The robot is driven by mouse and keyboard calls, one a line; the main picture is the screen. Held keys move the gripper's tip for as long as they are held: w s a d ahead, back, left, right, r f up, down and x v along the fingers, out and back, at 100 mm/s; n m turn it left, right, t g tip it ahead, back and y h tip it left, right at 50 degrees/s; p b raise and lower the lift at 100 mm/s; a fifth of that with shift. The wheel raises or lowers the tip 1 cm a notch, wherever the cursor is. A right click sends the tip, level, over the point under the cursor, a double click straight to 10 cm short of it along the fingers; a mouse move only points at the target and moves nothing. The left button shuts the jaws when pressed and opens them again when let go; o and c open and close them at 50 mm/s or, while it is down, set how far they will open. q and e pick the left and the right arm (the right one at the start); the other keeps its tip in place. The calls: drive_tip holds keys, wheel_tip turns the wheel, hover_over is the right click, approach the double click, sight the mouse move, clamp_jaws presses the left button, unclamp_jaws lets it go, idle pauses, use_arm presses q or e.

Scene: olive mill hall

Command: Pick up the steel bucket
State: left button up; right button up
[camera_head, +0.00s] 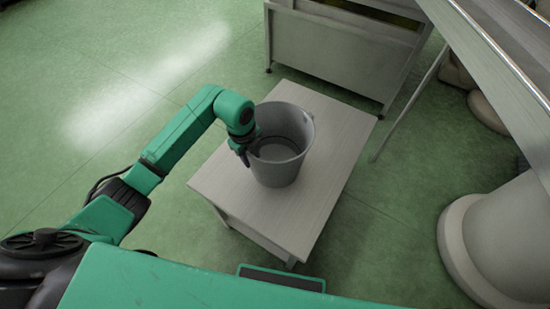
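The steel bucket (281,170) is grey, open at the top and upright on a small light-coloured table (322,133). Its curved handle lies low across the bucket's mouth. My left arm reaches in from the left, and my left gripper (243,152) is at the bucket's left rim. The gripper points down and is small and dark here. I cannot tell whether its fingers are open or closed on the rim, or whether they touch it. My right gripper is not in view.
A grey metal bin (335,50) on legs stands behind the table. A sloping metal chute (500,60) hangs at the upper right, above a large pale rounded base (500,240). Green floor is clear to the left of the table.

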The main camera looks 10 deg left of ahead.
use_arm(q)
clamp_jaws()
drive_tip(key=shift+r, duration=0.1)
idle(1.2)
